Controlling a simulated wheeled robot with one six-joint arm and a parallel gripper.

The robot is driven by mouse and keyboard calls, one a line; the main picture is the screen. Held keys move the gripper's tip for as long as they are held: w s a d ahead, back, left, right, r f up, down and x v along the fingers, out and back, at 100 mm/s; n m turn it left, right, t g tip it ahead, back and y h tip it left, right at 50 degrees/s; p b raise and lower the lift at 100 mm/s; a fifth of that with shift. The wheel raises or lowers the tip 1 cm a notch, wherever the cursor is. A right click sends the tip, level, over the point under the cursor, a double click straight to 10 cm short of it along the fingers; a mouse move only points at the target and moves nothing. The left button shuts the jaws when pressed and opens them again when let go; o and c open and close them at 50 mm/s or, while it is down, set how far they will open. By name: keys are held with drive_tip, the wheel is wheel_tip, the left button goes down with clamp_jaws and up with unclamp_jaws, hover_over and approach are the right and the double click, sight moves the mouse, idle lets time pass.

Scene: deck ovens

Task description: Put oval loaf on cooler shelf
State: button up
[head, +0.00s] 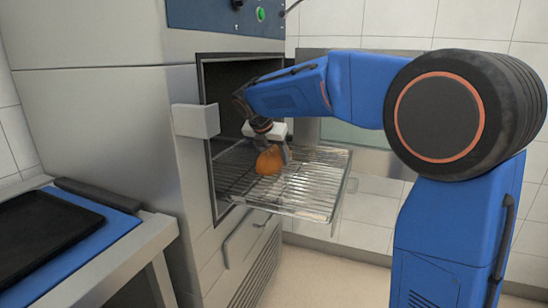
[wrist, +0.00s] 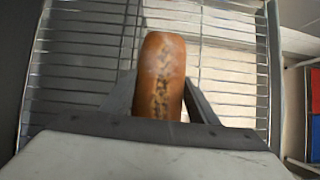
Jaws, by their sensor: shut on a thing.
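The oval loaf (head: 269,161) is golden brown and is between the fingers of my gripper (head: 270,150), over the wire shelf (head: 310,185) that sticks out of the open steel cabinet. In the wrist view the loaf (wrist: 160,75) stands between the two fingers (wrist: 158,100), its scored top showing, with the wire shelf (wrist: 80,70) behind it. My gripper is shut on the loaf. I cannot tell whether the loaf's underside touches the wires. The lower part of the loaf is hidden by my gripper in the wrist view.
The cabinet's opening edge and a steel bracket (head: 196,121) are close to the left of my arm. A black tray (head: 45,232) lies on a blue surface (head: 108,222) on the table at the lower left. The shelf's right part is bare.

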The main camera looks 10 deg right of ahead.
drive_tip(key=shift+f, duration=0.2)
drive_tip(key=o, duration=1.2)
drive_tip(key=shift+o, duration=0.2)
drive_tip(key=v, duration=1.2)
drive_tip(key=shift+r, duration=0.1)
